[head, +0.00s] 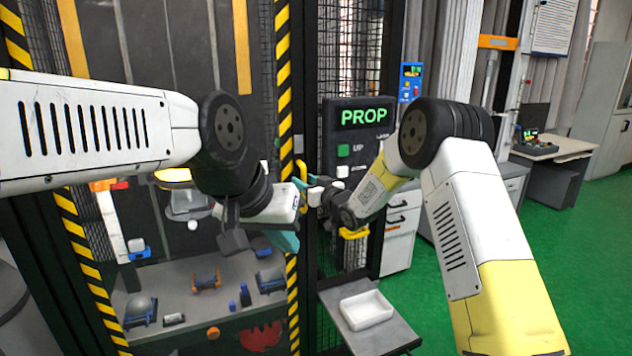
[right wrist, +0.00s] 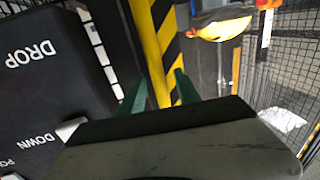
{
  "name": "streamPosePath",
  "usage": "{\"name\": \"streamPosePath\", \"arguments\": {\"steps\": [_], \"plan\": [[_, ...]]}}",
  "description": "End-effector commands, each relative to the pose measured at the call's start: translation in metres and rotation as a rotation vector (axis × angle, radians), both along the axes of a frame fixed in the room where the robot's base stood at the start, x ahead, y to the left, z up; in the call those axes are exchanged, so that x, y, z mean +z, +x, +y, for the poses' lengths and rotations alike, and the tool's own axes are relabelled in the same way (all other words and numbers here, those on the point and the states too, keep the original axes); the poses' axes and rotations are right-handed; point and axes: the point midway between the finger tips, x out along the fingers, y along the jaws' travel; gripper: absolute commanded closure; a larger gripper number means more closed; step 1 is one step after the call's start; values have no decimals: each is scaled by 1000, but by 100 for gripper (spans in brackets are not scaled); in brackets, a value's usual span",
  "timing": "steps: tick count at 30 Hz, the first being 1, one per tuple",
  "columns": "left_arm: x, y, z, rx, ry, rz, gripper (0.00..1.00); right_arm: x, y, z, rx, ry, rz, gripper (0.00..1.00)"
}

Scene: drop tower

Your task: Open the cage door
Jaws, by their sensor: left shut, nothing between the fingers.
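The cage door (head: 283,90) has a yellow-and-black striped edge and dark mesh, and it looks closed against the black frame. A yellow upright handle (head: 301,170) shows beside the striped edge. My right gripper (head: 303,184) is at the lower part of this handle. In the right wrist view its green fingers (right wrist: 158,92) are apart, with a yellow bar and striped edge (right wrist: 158,45) showing between them. I cannot tell if they touch it. My left gripper (head: 287,241) is shut and empty, in front of the door, lower and left of the right gripper.
A black control box (head: 357,115) reading PROP is right of the door; its buttons also show in the right wrist view. A small table (head: 385,335) with a white tray (head: 366,309) stands below. Several items lie on a bench behind the door. Green floor is open at right.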

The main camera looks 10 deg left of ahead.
Motion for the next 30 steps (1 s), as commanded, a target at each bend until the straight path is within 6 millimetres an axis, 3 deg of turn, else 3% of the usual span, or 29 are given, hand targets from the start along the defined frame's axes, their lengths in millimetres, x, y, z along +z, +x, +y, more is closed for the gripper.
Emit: {"name": "streamPosePath", "arguments": {"steps": [12, 18, 30], "plan": [[0, 0, 0, 0, 0, 0, 100, 0, 8, 7, -1, 0, 1, 62], [0, 0, 0, 0, 0, 0, 100, 0, 8, 7, -1, 0, 1, 100], [0, 0, 0, 0, 0, 0, 100, 0, 8, 7, -2, 0, 1, 100]]}}
